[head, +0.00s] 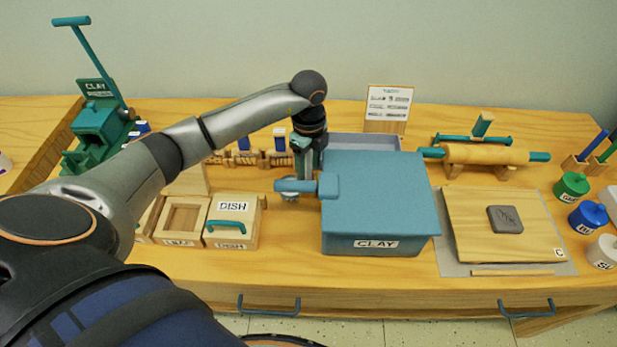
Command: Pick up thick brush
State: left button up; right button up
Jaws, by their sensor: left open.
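I cannot make out the thick brush for certain. Two upright handles, a blue one (592,146) and a green one (609,151), stand in wooden holders at the right edge, but I cannot tell what tools they are. My left gripper (307,172) is open and points down beside the left side of the blue CLAY box (375,205). The arm and wrist partly hide its fingers and what lies behind them. I cannot tell whether it touches the blue knob (295,186) on the box's left side. My right gripper is not in view.
Wooden DISH boxes (232,222) stand left of the CLAY box. A green press (98,125) is at the far left. A rolling pin (485,154) lies behind a board (503,225) with a grey slab. Lidded pots (588,216) line the right edge.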

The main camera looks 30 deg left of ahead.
pick_arm(q)
jog(key=shift+c, duration=0.3)
grip_shut()
dwell(0.4)
